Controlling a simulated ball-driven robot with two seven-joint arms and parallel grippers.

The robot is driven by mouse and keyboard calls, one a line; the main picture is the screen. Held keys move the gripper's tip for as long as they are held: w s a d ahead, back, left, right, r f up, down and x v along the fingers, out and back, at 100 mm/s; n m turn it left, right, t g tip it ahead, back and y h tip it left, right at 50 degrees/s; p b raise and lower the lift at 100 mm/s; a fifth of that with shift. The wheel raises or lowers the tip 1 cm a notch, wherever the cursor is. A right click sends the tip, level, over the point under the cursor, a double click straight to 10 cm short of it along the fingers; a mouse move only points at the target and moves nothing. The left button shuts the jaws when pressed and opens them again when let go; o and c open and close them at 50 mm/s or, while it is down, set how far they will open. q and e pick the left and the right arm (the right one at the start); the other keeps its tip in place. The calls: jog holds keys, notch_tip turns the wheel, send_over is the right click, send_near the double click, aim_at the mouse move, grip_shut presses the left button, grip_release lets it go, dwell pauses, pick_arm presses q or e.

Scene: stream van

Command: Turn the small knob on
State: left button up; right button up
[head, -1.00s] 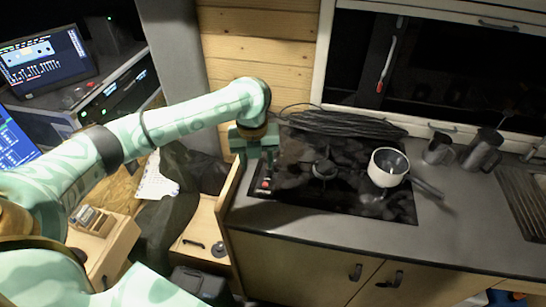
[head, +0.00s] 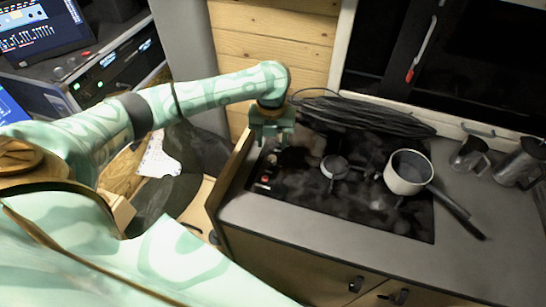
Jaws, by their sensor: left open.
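The cooktop (head: 405,215) is a black glass hob set in the grey counter. Small knobs sit along its left edge: a red-topped knob (head: 265,179) near the front left and a dark knob (head: 272,160) just behind it. Which one is the small knob, and how it is turned, I cannot tell at this size. My left gripper (head: 273,139) is open and empty, fingers pointing down, above the back left of the hob. It appears apart from the knobs, a little behind them. My right gripper is not in view.
A white pot (head: 408,174) with a dark handle stands on the hob's right side, beside a burner (head: 335,168). A coiled black cable (head: 370,115) lies behind. Metal jugs (head: 470,154) stand at right. A wooden panel (head: 228,172) borders the counter's left.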

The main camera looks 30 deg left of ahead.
aim_at(272, 158)
pick_arm(q)
notch_tip(272, 158, down, 5)
jog(key=shift+f+b, duration=0.2)
jog(key=shift+b, duration=0.45)
jog(key=shift+f, duration=0.6)
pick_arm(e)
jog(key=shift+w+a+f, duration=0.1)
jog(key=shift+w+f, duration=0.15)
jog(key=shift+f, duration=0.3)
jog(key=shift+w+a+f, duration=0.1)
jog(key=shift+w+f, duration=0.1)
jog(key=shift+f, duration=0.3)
pick_arm(q)
jog(key=shift+r, duration=0.1)
jog(key=c, duration=1)
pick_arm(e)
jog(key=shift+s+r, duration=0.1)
